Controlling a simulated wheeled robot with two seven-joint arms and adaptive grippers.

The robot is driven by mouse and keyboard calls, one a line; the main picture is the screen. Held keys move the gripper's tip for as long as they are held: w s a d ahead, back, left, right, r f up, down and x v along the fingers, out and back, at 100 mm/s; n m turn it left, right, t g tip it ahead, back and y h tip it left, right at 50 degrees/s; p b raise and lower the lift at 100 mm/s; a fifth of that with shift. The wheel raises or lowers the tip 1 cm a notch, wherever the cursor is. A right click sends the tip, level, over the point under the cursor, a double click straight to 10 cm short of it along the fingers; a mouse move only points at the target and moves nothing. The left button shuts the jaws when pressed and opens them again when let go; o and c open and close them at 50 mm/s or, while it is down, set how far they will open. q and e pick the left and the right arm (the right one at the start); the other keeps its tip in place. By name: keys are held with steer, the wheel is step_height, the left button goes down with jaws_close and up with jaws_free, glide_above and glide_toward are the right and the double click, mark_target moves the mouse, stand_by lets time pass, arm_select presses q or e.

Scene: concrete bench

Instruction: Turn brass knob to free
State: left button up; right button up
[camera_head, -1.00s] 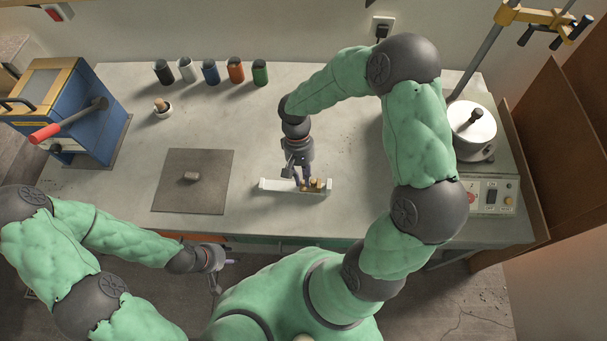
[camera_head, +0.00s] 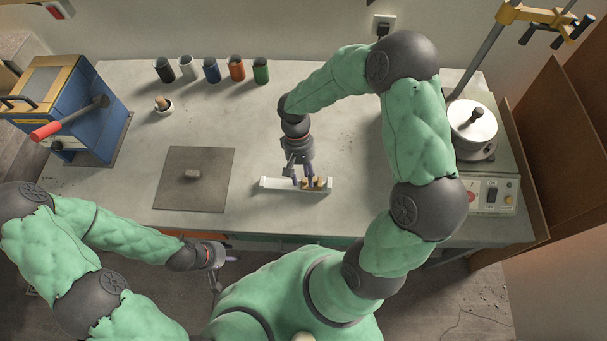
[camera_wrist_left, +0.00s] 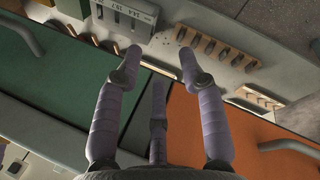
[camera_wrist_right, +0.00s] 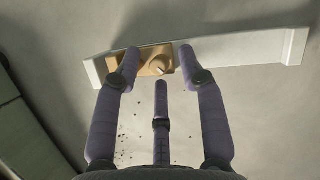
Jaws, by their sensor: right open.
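The brass knob (camera_wrist_right: 159,67) sits on a brass block at the left part of a white bar fixture (camera_wrist_right: 235,48) in the right wrist view. In the head view the brass parts (camera_head: 318,183) are at the right end of the white fixture (camera_head: 275,184), partly hidden by fingers. My right gripper (camera_wrist_right: 158,56) is open, pointing down, with a fingertip on each side of the brass block and knob. Contact cannot be told. My left gripper (camera_head: 227,262) is empty in front of the bench; its fingers stand apart in the left wrist view (camera_wrist_left: 155,62).
A dark square plate (camera_head: 193,195) with a small block lies left of the fixture. Several coloured cups (camera_head: 210,70) stand at the back. A blue press (camera_head: 75,110) is at the left, a lidded pot (camera_head: 472,130) at the right. The bench between cups and fixture is clear.

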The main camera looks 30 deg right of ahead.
steer(key=v, duration=0.7)
steer(key=shift+r, duration=0.2)
steer(key=shift+w, duration=0.1)
